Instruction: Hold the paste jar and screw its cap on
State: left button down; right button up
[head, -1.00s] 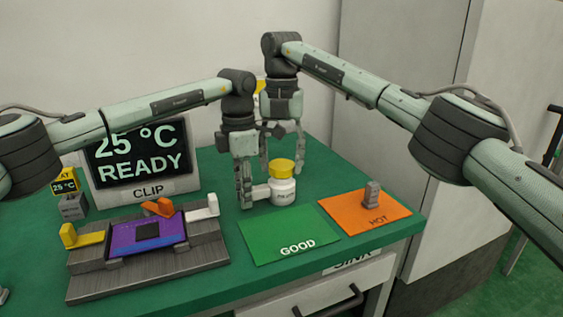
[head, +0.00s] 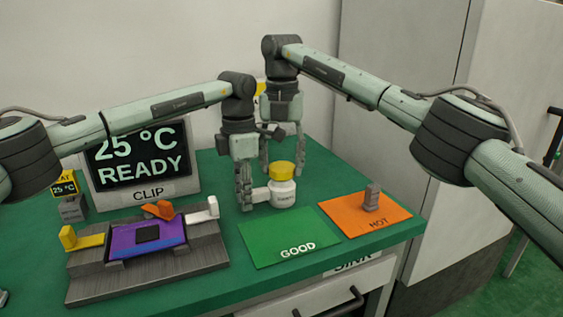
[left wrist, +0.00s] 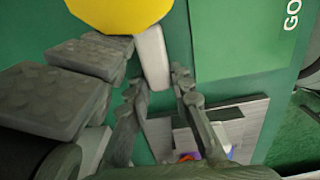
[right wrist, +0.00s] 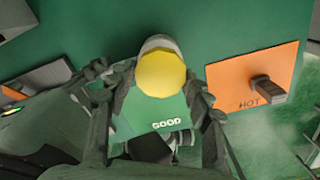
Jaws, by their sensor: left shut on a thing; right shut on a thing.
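The white paste jar (head: 283,193) stands upright on the green bench, a label on its front. A short white side handle (head: 260,194) sticks out to its left. The yellow cap (head: 281,171) sits on the jar's top; whether its thread is engaged cannot be seen. My left gripper (head: 246,199) is shut on the handle, which also shows in the left wrist view (left wrist: 152,58). My right gripper (head: 282,164) points down from above, shut on the cap with a finger on either side. The cap also shows in the right wrist view (right wrist: 162,74).
A green GOOD mat (head: 288,240) lies in front of the jar. An orange HOT plate (head: 352,213) with a grey post (head: 371,195) is to the right. A clip fixture (head: 148,256) with coloured levers and a READY display (head: 140,160) are left.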

aim_at(282, 167)
jog(key=shift+f, duration=0.55)
dwell(0.4)
jog(key=o, duration=0.8)
jog(key=shift+f, duration=0.1)
jog(key=shift+o, duration=0.2)
notch_tip(282, 167, up, 12)
jog(key=shift+r, duration=0.2)
